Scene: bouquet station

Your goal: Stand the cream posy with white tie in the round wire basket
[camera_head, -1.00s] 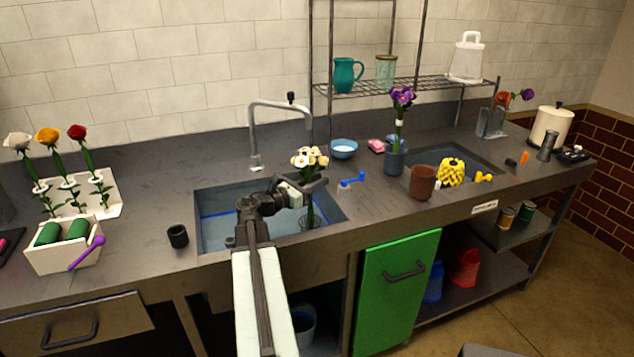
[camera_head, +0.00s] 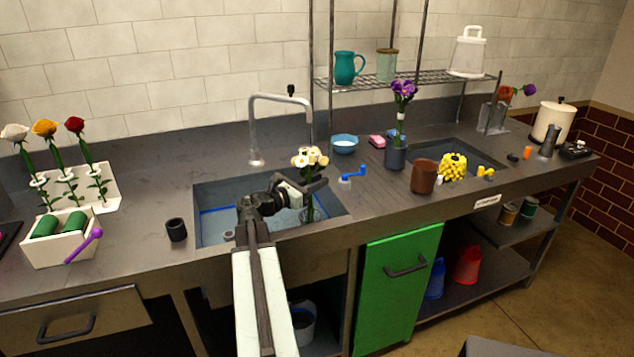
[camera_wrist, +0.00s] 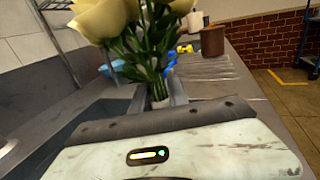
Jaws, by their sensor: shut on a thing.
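The cream posy (camera_head: 310,160) stands about upright over the right part of the left sink. My gripper (camera_head: 309,188) is shut on its stems, below the blooms. In the wrist view the cream posy (camera_wrist: 150,45) rises beyond my gripper, its blooms cut off by the top edge, with the white tie (camera_wrist: 160,102) low on the stems. A faint wire shape, seemingly the round wire basket (camera_head: 312,216), shows in the sink under the stems. My arm and the sink's front edge partly hide this area; I cannot tell whether the stem ends are inside it.
A tap (camera_head: 254,130) arches behind the sink (camera_head: 215,215). A black cup (camera_head: 176,230) stands left of it. A blue-handled item (camera_head: 353,173), a brown pot (camera_head: 423,177) and a vase with purple flowers (camera_head: 396,157) stand to the right. The counter left of the tap is mostly clear.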

